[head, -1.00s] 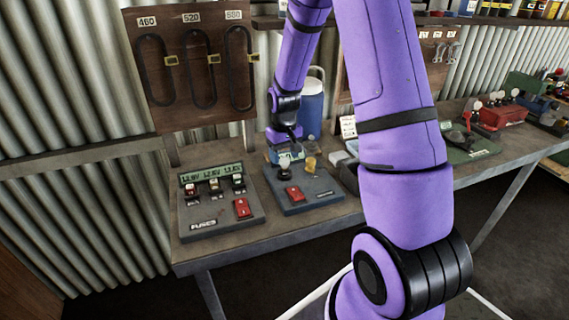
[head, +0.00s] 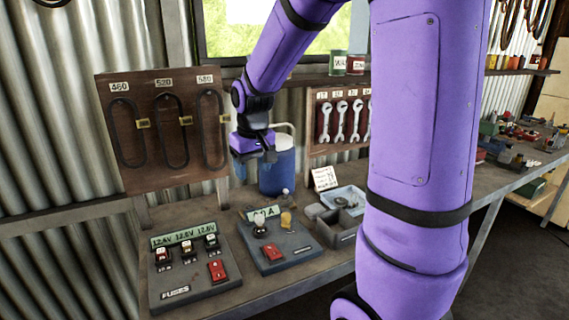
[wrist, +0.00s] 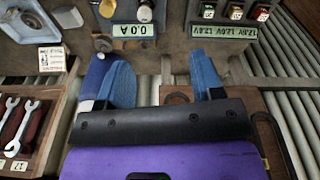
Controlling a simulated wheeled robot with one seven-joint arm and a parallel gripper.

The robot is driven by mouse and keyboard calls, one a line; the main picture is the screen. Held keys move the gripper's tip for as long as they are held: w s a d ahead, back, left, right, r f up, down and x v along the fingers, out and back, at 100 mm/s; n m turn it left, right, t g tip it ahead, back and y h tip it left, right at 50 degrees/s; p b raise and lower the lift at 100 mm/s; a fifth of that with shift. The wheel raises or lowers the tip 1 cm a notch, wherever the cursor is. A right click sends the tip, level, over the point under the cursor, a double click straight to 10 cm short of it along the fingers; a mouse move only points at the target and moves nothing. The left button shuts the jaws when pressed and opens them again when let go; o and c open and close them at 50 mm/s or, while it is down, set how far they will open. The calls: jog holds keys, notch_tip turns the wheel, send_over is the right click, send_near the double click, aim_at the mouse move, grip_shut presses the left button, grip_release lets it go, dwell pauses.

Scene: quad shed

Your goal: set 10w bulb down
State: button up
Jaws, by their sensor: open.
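My gripper (head: 254,155) is open and raised above the back of the bench, in front of a blue jug (head: 277,165). In the wrist view its two blue fingers (wrist: 162,82) are spread with nothing between them. Below it is a grey bulb tester (head: 300,247) with a red switch and a display reading 0.0 A. A clear bulb (head: 260,230) stands on the tester's left side; it also shows in the wrist view (wrist: 145,12). An amber bulb (head: 287,218) stands to its right. I cannot read wattage marks, so I cannot tell which is the 10w bulb.
A fuse board (head: 195,272) stands left of the tester. A grey divided tray (head: 338,228) and a small sign (head: 325,178) are to the right. A belt board (head: 160,135) and a wrench board (head: 340,118) are behind. The bench's front strip is bare.

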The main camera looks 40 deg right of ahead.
jog(key=s+a+r+t, duration=0.1)
jog(key=s+a+r, duration=0.1)
jog(key=s, duration=0.5)
jog(key=s+a+r+t, duration=0.1)
jog(key=s+a+r, duration=0.2)
jog(key=s+r, duration=0.2)
jog(key=s+a+r+n+t, duration=0.1)
jog(key=s+a+r, duration=0.2)
jog(key=s, duration=0.6)
jog(key=shift+r+t, duration=0.3)
jog(key=shift+r, duration=0.3)
jog(key=shift+c, duration=0.2)
